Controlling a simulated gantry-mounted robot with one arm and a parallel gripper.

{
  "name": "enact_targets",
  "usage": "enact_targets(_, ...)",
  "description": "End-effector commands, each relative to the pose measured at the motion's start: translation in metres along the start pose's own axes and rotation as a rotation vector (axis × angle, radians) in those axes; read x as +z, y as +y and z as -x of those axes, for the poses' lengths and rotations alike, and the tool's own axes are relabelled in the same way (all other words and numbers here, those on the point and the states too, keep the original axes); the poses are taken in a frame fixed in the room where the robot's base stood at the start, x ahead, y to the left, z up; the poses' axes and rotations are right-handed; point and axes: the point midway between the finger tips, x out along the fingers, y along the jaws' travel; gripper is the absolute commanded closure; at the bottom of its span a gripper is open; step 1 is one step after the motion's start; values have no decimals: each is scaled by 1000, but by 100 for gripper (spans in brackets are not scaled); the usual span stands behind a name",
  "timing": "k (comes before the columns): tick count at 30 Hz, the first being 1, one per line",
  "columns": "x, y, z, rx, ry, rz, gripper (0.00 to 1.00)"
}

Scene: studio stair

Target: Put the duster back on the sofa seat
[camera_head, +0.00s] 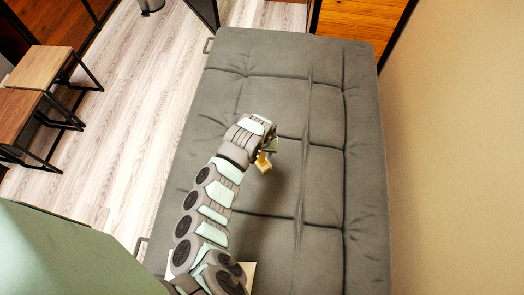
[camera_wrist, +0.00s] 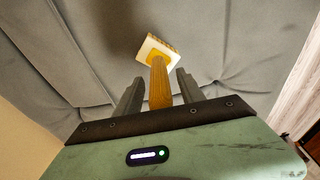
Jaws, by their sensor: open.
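The duster has a yellow handle and a pale, squarish head. It shows in the head view (camera_head: 263,163) over the middle of the grey sofa seat (camera_head: 270,215), and in the wrist view (camera_wrist: 158,75). My gripper (camera_wrist: 159,86) is open, with its two grey fingers on either side of the yellow handle and a gap visible at each side. The duster's head lies beyond the fingertips. In the head view my gripper (camera_head: 269,148) partly covers the duster. Whether the duster rests on the seat or is above it, I cannot tell.
Most of the tufted sofa around my gripper is bare. A beige wall (camera_head: 455,150) runs along the right. Small wooden tables (camera_head: 40,68) stand on the pale floor (camera_head: 125,120) at left. A pale flat thing (camera_head: 250,272) is partly hidden behind my arm.

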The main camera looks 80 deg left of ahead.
Motion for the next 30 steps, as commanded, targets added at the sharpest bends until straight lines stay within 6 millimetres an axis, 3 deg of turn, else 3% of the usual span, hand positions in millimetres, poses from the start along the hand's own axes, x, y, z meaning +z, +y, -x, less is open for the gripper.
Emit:
enact_targets(8,-1,0,7,1,2,-1,54)
enact_targets(21,-2,1,94,2,5,-2,54)
enact_targets(30,-1,0,121,1,2,-2,54)
